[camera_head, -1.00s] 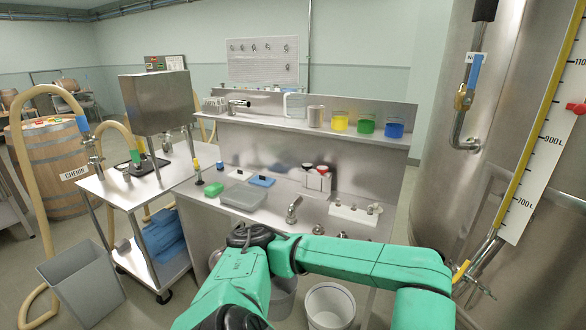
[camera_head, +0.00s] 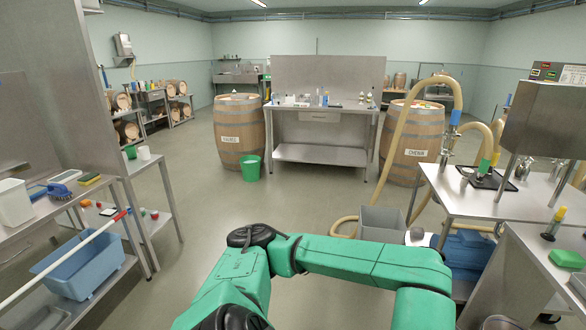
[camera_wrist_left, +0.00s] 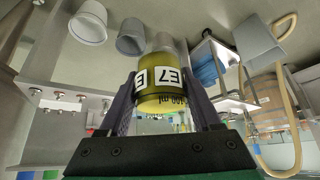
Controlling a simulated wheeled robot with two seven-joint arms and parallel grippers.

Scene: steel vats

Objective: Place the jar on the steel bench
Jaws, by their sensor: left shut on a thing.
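In the left wrist view, my left gripper (camera_wrist_left: 162,103) is shut on the jar (camera_wrist_left: 170,97), a yellow-olive see-through jar with white labels reading E7 and ml marks. A dark finger presses on each side of it. In the head view my green left arm crosses the bottom, but the gripper and jar do not show. A steel bench (camera_head: 290,121) with a tall back panel, a drawer and a lower shelf stands across the room at the middle, well ahead of my arm. Small bottles and lab items stand on its top. My right gripper is not in view.
Barrels (camera_head: 240,148) (camera_head: 411,157) flank the bench, with a green bucket (camera_head: 250,168) by the left one. A steel trolley (camera_head: 460,205) and grey bin (camera_head: 381,224) stand right. A shelf with a blue tub (camera_head: 80,263) stands left. Open floor (camera_head: 310,200) lies between.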

